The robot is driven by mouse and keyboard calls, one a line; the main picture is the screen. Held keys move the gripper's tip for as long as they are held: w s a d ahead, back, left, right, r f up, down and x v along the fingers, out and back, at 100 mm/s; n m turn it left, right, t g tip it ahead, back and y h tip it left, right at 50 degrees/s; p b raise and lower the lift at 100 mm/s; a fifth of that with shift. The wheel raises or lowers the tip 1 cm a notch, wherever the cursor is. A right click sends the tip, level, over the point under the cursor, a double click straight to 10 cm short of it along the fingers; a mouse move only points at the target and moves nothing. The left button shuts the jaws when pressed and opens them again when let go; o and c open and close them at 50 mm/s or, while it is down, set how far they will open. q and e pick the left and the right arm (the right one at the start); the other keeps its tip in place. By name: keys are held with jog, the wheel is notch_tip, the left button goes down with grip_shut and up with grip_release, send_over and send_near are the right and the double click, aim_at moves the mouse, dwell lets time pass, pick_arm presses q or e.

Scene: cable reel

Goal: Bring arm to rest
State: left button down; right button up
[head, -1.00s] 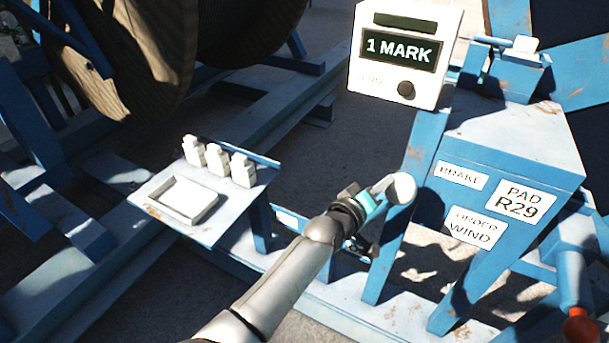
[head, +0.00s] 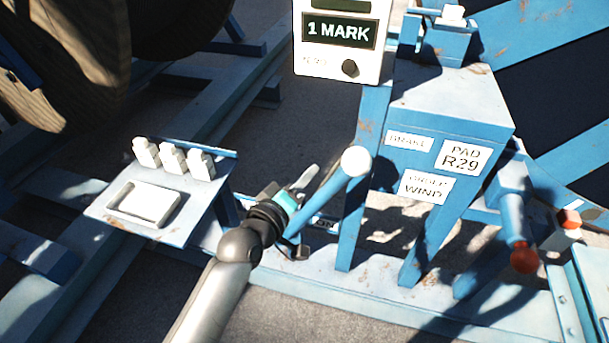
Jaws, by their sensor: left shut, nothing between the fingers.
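My left arm comes in from the bottom, and its left gripper (head: 306,179) is in the middle of the head view. The gripper is shut and empty. It is just left of a blue lever (head: 329,200) with a round white end (head: 356,161). The lever's lower part passes close to the gripper's wrist in the picture; I cannot tell whether they touch. My right gripper is not in view.
A panel (head: 145,203) with several white blocks stands left of the arm. A display (head: 341,38) reading "1 MARK" stands behind. A blue cabinet (head: 425,108) labelled "PAD R29" and a red-knobbed handle (head: 524,258) are at right. A large reel (head: 60,70) is upper left.

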pick_arm(q)
jog(key=shift+s+a+r, duration=0.15)
jog(key=shift+s+a, duration=0.2)
jog(key=shift+s, duration=0.1)
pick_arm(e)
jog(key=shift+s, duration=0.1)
